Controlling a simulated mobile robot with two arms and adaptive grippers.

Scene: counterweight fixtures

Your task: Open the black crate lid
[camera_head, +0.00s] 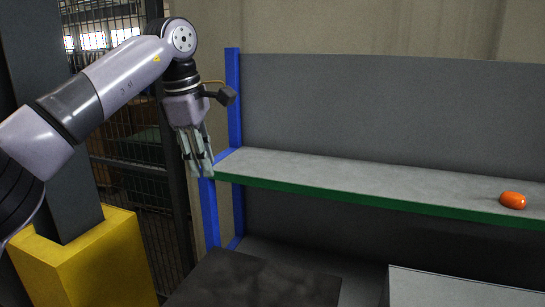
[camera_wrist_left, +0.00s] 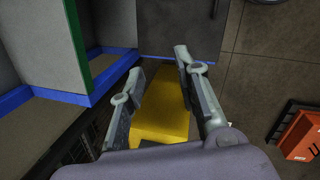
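A dark, flat, mottled surface (camera_head: 255,280) at the bottom of the head view looks like the closed top of the black crate; its near part is cut off by the frame edge. My left gripper (camera_head: 203,172) hangs with its fingers pointing down, above and left of that surface, by the shelf's left end, and apart from it. In the left wrist view the left gripper's fingers (camera_wrist_left: 159,64) stand apart with nothing held between them. My right gripper is in neither view.
A grey shelf with a green edge (camera_head: 360,195) and blue posts (camera_head: 234,100) stands close by the left gripper. An orange object (camera_head: 513,200) lies on it. A light grey box top (camera_head: 460,290) is at lower right. A yellow block (camera_head: 90,260) stands left.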

